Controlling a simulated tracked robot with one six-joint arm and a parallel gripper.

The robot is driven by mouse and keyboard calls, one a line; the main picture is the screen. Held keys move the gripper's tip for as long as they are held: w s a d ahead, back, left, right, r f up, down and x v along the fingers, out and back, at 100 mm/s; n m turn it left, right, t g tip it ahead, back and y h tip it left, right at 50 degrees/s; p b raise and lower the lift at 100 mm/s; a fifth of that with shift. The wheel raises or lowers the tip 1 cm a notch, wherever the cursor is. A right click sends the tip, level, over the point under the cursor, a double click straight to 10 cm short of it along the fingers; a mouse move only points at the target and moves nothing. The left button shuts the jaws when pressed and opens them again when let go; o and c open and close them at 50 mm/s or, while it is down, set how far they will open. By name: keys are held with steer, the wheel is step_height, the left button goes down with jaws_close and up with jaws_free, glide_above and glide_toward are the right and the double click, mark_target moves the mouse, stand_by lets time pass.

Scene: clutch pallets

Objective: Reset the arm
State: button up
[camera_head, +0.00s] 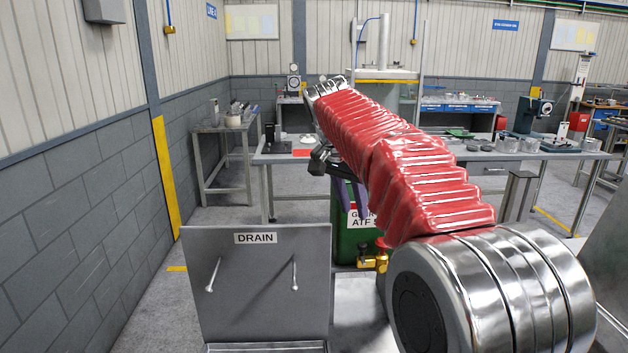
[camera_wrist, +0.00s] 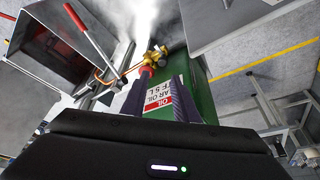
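My arm, with red ribbed sleeves and silver joints, reaches forward from the lower right in the head view. My gripper (camera_head: 349,203) hangs at its far end, partly behind the arm, with its dark purple fingers pointing down. In the wrist view my gripper (camera_wrist: 160,82) has its two fingers apart, with nothing seen held between them. A green oil container (camera_head: 352,240) with a white and red label stands beyond the fingers; it also shows in the wrist view (camera_wrist: 196,78). Whether the fingers touch it, I cannot tell.
A grey panel marked DRAIN (camera_head: 258,280) with two pegs stands front left. A brass valve (camera_head: 375,262) sits beside the container. A red-handled lever (camera_wrist: 90,38) crosses an open grey box (camera_wrist: 65,50). Workbenches (camera_head: 290,158) line the back. Floor is clear at left.

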steer(key=s+d+f+n+t+y, duration=0.1)
steer(key=s+d+n, duration=0.15)
steer(key=s, duration=0.65)
steer(key=s+d+f+n+y, duration=0.1)
steer(key=s+n, duration=0.2)
steer(key=s, duration=0.6)
steer(key=s+f+n+t+y, duration=0.1)
steer(key=s+f+n, duration=0.2)
steer(key=s+f, duration=0.9)
steer(key=s, duration=0.4)
steer(key=shift+s+a+f, duration=0.15)
steer(key=shift+f, duration=0.2)
